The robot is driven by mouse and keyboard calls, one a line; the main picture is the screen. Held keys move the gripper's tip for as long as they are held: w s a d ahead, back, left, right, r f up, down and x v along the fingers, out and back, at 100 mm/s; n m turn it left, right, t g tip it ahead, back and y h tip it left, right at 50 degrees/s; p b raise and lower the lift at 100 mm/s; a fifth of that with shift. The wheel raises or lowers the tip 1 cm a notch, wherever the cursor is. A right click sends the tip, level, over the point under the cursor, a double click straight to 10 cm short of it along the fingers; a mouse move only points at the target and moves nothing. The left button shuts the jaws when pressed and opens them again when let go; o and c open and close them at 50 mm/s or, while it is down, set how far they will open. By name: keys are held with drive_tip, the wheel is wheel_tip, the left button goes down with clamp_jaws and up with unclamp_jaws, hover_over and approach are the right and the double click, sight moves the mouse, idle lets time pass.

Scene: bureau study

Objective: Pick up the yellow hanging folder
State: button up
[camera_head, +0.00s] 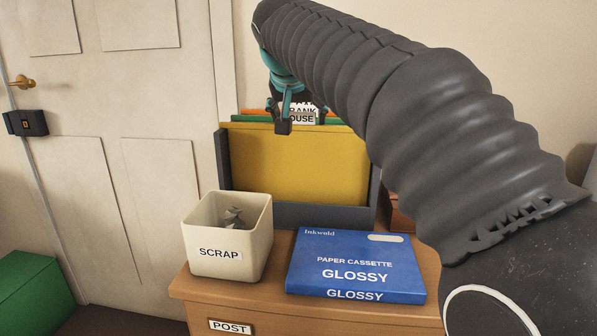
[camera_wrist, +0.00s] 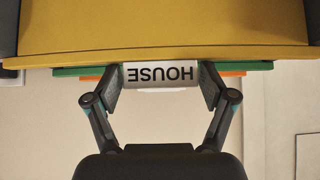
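The yellow hanging folder (camera_head: 298,165) stands upright at the front of a dark grey file holder (camera_head: 300,215). In the wrist view the yellow folder (camera_wrist: 160,25) fills the top, upside down. A white tab reading HOUSE (camera_wrist: 160,75) sticks out past its top edge; I cannot tell for sure which folder bears it. My gripper (camera_head: 302,122) is at the folder's top edge. In the wrist view my gripper (camera_wrist: 162,80) is open, with a finger at either end of the tab. Whether the fingers touch it is unclear.
Green (camera_head: 245,125) and orange (camera_head: 255,114) folders stand close behind the yellow one. A cream SCRAP bin (camera_head: 219,252) and a blue paper cassette box (camera_head: 355,265) stand before the holder on the wooden cabinet (camera_head: 290,310). A door (camera_head: 120,130) is at left.

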drive_tip(key=shift+f, duration=0.15)
drive_tip(key=c, duration=1)
drive_tip(key=shift+s+r, duration=0.15)
drive_tip(key=shift+r, duration=0.3)
wheel_tip(320, 180, up, 11)
drive_tip(key=p, duration=0.2)
drive_tip(key=s+a+b, duration=0.1)
drive_tip(key=s+a, duration=0.1)
drive_tip(key=s, duration=0.7)
drive_tip(key=s+a+b, duration=0.1)
drive_tip(key=s, duration=0.9)
drive_tip(key=shift+s+a+b, duration=0.15)
drive_tip(key=shift+a+b, duration=0.25)
drive_tip(key=shift+d+f, duration=0.1)
drive_tip(key=shift+d, duration=0.05)
